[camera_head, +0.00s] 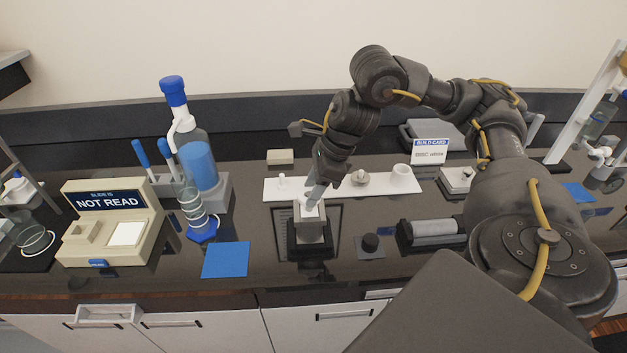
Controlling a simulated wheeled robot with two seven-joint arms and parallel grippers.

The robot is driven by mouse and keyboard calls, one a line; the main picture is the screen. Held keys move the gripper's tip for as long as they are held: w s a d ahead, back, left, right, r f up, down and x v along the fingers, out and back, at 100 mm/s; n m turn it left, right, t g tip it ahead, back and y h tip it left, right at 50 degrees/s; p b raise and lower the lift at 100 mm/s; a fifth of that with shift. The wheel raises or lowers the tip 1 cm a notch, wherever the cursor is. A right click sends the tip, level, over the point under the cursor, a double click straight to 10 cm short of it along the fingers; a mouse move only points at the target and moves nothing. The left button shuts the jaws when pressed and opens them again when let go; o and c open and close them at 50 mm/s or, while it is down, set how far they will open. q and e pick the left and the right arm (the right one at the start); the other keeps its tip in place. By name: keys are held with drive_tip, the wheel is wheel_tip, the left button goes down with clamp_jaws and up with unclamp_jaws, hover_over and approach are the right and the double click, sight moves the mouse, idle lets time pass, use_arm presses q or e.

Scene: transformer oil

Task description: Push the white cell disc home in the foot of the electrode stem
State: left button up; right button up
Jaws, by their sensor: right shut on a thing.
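My right gripper (315,194) points down over a grey block-shaped stand (311,229) in the middle of the bench. It is shut on a small pale piece (309,204) at the top of the stand, which looks like the white cell disc. The fingers hide much of it, and I cannot tell how deep it sits. The electrode stem and its foot cannot be made out clearly at this size. My left gripper is not in view.
A white tray (273,194) behind the stand bears a small white peg (281,181), a beige knobbed piece (360,178) and a white cup (402,175). A blue mat (225,260) lies left; a black knob (371,243) and a grey cylinder in a holder (434,228) stand right.

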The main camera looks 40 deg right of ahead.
drive_tip(key=shift+f+b, duration=1.45)
drive_tip(key=shift+f, duration=0.4)
drive_tip(key=o, duration=1)
drive_tip(key=shift+o, duration=0.2)
drive_tip(key=shift+r, duration=0.1)
drive_tip(key=p+v, duration=0.4)
drive_tip(key=v, duration=0.6)
drive_tip(key=shift+r, duration=0.35)
drive_tip(key=shift+s+d, duration=0.1)
